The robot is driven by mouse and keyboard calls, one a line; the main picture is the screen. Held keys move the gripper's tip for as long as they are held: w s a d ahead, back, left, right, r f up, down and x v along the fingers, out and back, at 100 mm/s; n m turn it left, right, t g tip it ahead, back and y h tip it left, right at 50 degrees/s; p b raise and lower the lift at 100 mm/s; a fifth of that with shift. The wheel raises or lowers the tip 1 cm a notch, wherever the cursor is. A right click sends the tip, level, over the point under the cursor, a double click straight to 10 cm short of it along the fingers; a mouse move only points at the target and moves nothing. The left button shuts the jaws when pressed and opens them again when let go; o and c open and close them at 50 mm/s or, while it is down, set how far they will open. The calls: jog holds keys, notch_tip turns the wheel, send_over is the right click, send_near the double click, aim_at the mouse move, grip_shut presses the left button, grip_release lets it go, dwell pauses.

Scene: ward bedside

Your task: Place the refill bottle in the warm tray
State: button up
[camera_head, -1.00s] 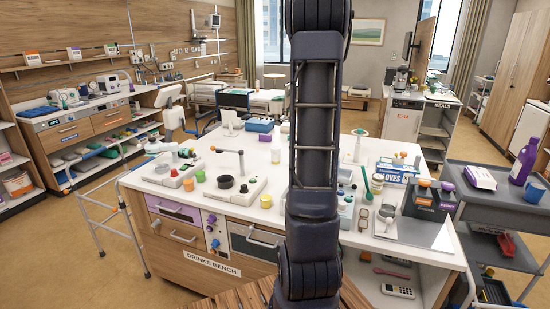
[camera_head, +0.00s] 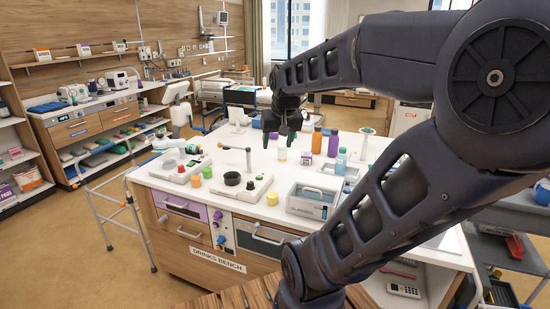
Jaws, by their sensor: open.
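No label reading refill bottle or warm tray is legible, so I cannot tell which things they are. Several bottles stand upright on the white bench top (camera_head: 262,208): an orange bottle (camera_head: 317,141), a purple bottle (camera_head: 333,144) and a pale blue bottle (camera_head: 341,162). A grey open tray (camera_head: 313,200) with a handle and a label stands in front of them. My gripper (camera_head: 284,133) points down over the far middle of the bench, left of the orange bottle. It is open, its fingers small and dark. It partly hides what is behind it.
A walking frame (camera_head: 133,215) stands left of the bench. My arm hides much of the right side. Floor at left is free.

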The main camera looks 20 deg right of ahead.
jog(key=s+a+f+n, duration=0.1)
jog(key=s+a+f, duration=0.1)
jog(key=s, duration=0.4)
jog(key=shift+s+a+n, duration=0.15)
jog(key=shift+a+n, duration=0.25)
jog(key=shift+a, duration=0.4)
